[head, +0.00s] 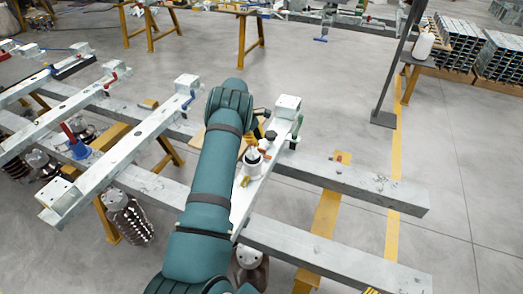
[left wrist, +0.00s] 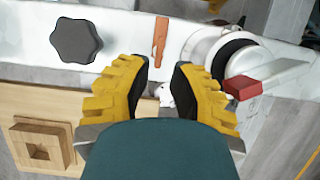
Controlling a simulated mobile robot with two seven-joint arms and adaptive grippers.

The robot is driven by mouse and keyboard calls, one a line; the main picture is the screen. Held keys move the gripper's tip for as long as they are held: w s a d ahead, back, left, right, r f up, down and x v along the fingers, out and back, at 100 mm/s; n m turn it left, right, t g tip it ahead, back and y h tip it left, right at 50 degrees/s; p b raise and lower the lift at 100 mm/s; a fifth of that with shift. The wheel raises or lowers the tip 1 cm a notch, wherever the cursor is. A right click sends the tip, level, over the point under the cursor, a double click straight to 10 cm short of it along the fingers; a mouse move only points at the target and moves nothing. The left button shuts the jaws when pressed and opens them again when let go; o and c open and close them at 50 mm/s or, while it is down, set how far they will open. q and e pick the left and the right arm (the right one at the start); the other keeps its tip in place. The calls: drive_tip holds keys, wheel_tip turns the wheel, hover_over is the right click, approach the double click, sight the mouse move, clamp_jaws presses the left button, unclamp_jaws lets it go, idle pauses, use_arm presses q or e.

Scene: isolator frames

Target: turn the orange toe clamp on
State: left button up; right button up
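The orange toe clamp (left wrist: 160,42) shows in the left wrist view as a narrow upright orange lever on the side of a pale metal beam. In the head view a small orange part (head: 264,146) shows on the beam, just right of my left arm. My left gripper (left wrist: 161,76) has its two yellow-padded fingers apart, with the lever just beyond the gap between their tips. Nothing is held between them. In the head view the gripper (head: 252,128) is mostly hidden behind my teal arm. My right gripper is in neither view.
A black star knob (left wrist: 76,41) is left of the lever; a white cylinder with a black ring (left wrist: 225,55) and a red handle (left wrist: 243,88) are right. A wooden block (left wrist: 42,145) lies below.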

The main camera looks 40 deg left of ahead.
sight(261, 149)
use_arm(q)
drive_tip(key=shift+x, duration=2.65)
drive_tip(key=shift+c, duration=0.3)
clamp_jaws()
